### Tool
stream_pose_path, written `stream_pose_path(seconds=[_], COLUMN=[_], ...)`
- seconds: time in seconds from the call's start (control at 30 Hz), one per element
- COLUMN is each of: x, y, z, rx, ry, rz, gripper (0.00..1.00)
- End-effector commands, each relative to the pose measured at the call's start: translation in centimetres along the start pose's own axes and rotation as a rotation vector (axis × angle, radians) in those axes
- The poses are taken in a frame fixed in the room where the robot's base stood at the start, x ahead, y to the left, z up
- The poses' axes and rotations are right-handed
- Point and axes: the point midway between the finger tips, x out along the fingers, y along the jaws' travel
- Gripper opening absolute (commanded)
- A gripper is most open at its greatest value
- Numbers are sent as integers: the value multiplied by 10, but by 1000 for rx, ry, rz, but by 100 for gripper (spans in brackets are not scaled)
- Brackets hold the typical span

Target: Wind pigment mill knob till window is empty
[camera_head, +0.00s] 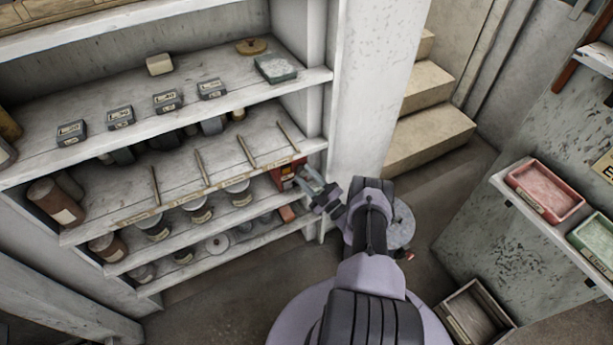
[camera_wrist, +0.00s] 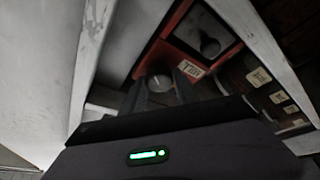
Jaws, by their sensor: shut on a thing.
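The pigment mill (camera_head: 285,172) is a red box at the right end of a lower shelf in the head view. It fills the top middle of the wrist view as a red casing (camera_wrist: 181,57). A pale square window (camera_wrist: 203,36) on it shows a dark rounded shape; I cannot tell whether that is pigment. Below it is a small label (camera_wrist: 192,69). My gripper (camera_head: 312,182) reaches the mill from the right. In the wrist view my gripper (camera_wrist: 162,92) has its fingers on both sides of a round grey knob (camera_wrist: 160,83) and is shut on it.
Shelf boards lie close above and below the mill, and a white post (camera_head: 365,90) stands to its right. Labelled jars (camera_head: 238,192) stand left of it. Thin rods (camera_head: 246,151) lie on the shelf above. Steps (camera_head: 425,125) rise behind my arm.

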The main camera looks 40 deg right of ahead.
Motion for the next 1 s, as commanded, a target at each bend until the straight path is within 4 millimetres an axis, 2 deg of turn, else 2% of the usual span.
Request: stream_pose_path(seconds=[0.2,0.23,0.3,0.33,0.63,0.73,0.87,1.0], x=[0,0,0,0,-1,-10,-40,-87], y=[0,0,0,0,0,2,3,3], z=[0,0,0,0,0,0,0,0], rx=[-1,-1,-1,-1,-1,-1,0,-1], ry=[0,0,0,0,-1,-3,-6,-7], rz=[0,0,0,0,0,2,3,4], gripper=[0,40,53,57,57,57,57,57])
